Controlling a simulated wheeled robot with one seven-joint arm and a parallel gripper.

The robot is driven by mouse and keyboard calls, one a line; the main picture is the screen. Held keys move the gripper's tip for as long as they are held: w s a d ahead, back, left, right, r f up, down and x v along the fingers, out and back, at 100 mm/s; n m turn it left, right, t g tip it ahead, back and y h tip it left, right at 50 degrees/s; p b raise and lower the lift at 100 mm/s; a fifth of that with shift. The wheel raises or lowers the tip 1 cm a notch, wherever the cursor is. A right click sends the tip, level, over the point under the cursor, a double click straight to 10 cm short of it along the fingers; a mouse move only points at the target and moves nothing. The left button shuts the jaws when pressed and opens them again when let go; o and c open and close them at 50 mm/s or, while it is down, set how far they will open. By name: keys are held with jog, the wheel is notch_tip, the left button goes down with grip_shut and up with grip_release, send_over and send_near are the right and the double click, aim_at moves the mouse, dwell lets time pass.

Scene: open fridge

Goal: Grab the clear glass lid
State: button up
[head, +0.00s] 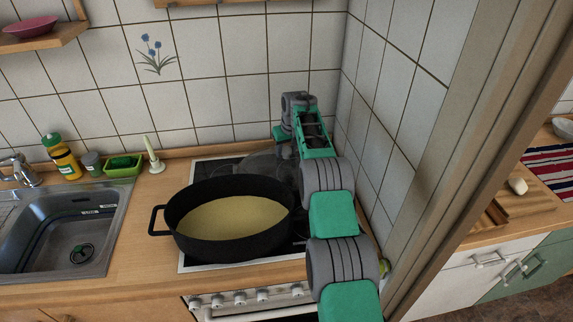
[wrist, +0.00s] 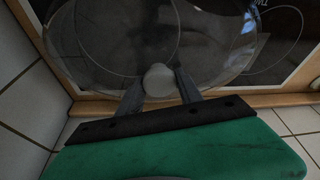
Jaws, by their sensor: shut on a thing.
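The clear glass lid (wrist: 205,45) fills the upper part of the wrist view, with the dark stove top showing through it. Its round grey knob (wrist: 159,79) sits between the two fingers of my gripper (wrist: 160,88), which is shut on it. In the head view the lid (head: 258,163) shows as a faint transparent disc at the back of the stove, behind the black pot. My gripper is mostly hidden there by my own arm. I cannot tell whether the lid rests on the stove or is slightly raised.
A large black pot (head: 180,233) with yellowish contents stands at the stove's front, close to my arm. Tiled walls rise behind and to the right. A sink (head: 100,215), bottles (head: 62,160) and a green tray (head: 123,168) are at left. A wooden post (head: 470,150) stands right of my arm.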

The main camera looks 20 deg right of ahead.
grip_shut()
jog(key=shift+w+r, duration=0.15)
jog(key=shift+r, duration=2.05)
